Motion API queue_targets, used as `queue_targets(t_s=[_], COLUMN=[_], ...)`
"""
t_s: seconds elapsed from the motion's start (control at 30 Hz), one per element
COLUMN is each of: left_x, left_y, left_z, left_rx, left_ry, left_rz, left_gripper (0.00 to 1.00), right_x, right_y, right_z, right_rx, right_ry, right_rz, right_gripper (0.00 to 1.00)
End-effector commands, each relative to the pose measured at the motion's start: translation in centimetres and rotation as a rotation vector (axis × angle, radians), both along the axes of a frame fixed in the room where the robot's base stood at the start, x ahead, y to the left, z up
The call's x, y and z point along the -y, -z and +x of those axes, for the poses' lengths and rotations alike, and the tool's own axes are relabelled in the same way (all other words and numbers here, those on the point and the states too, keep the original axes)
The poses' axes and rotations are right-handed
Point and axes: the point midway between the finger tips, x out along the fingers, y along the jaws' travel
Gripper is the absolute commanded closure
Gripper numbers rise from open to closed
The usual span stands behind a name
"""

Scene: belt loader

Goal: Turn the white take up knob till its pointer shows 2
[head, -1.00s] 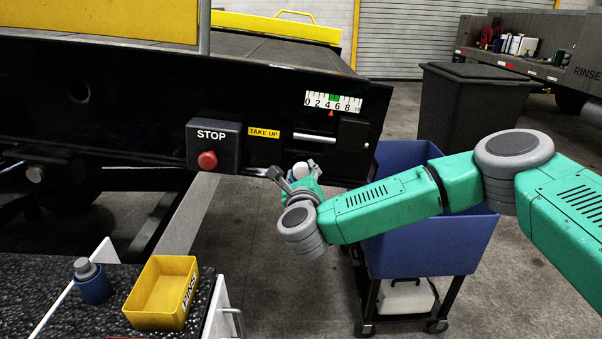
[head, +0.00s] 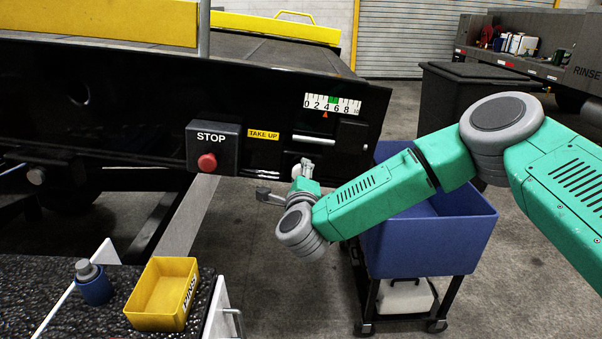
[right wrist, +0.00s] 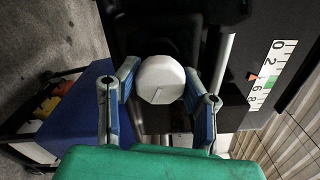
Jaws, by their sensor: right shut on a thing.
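The white take up knob (right wrist: 161,80) sits between the two blue-padded fingers of my right gripper (right wrist: 160,84) in the right wrist view, and the gripper is shut on it. The scale (head: 333,104) is white with a green patch near 6. Its orange pointer (head: 325,114) stands at about 4; it also shows in the right wrist view (right wrist: 252,76). My left gripper is not in view.
A STOP box with a red button (head: 207,161) is left of the yellow TAKE UP label (head: 263,134). A blue bin cart (head: 440,235) stands behind my right arm. A yellow tray (head: 163,293) and a blue pot (head: 94,284) are on the front-left bench.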

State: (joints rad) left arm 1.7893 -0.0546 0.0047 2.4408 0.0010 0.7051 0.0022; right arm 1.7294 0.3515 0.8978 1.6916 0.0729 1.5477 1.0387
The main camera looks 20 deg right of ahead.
Motion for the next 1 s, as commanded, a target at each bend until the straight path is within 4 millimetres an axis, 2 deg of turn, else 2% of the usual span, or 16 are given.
queue_targets(t_s=[0.6, 1.0], left_x=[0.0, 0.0], left_y=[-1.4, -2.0], left_z=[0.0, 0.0], left_rx=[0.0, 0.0], left_ry=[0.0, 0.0], left_rz=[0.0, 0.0], left_gripper=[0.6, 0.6], right_x=[-0.2, -0.2], right_y=[0.5, 0.7], right_z=[-0.2, -0.2], right_rx=[-0.172, -0.249], right_ry=[-0.007, -0.01], right_rz=[-0.558, -0.815], right_gripper=[0.93, 0.93])
